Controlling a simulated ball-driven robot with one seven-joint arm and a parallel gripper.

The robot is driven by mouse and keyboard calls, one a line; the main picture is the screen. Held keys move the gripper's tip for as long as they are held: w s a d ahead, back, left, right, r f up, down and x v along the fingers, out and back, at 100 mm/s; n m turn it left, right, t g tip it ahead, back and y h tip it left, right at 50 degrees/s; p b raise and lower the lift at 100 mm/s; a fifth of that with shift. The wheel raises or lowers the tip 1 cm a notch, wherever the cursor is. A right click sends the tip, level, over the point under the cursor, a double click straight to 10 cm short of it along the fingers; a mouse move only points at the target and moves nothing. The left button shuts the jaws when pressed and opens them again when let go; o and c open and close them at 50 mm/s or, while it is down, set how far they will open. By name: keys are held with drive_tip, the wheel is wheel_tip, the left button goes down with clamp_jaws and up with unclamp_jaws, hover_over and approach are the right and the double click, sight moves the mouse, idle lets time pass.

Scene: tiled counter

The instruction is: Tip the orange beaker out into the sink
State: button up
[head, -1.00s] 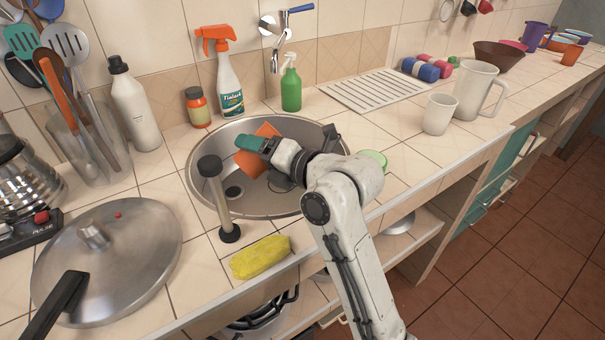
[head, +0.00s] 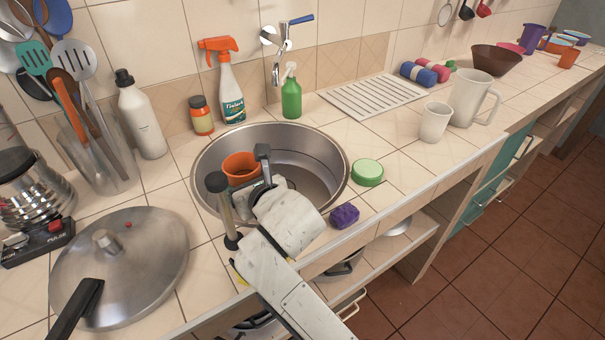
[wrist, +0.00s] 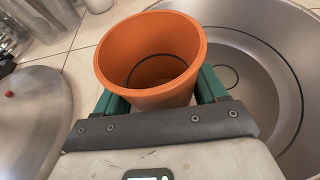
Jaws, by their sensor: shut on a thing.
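The orange beaker (head: 238,165) is over the left part of the round steel sink (head: 325,165) in the head view. Its open mouth faces up, roughly upright. In the wrist view the orange beaker (wrist: 150,95) stands between the two green fingers of my gripper (wrist: 162,90), which is shut on its sides. Its inside looks empty, with a dark curved line near the bottom. The sink (wrist: 275,70) shows to its right there. In the head view my gripper (head: 255,178) is partly hidden behind my wrist.
A dark-ended upright stick (head: 226,210) stands at the sink's front edge, close to my wrist. A purple sponge (head: 345,216) and a green round tub (head: 368,172) lie right of the sink. A pan lid (head: 135,275) lies at left. Bottles stand behind.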

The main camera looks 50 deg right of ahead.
sight(236, 161)
drive_tip(key=shift+r+p, duration=2.5)
drive_tip(key=shift+p, duration=0.3)
drive_tip(key=shift+f, duration=0.1)
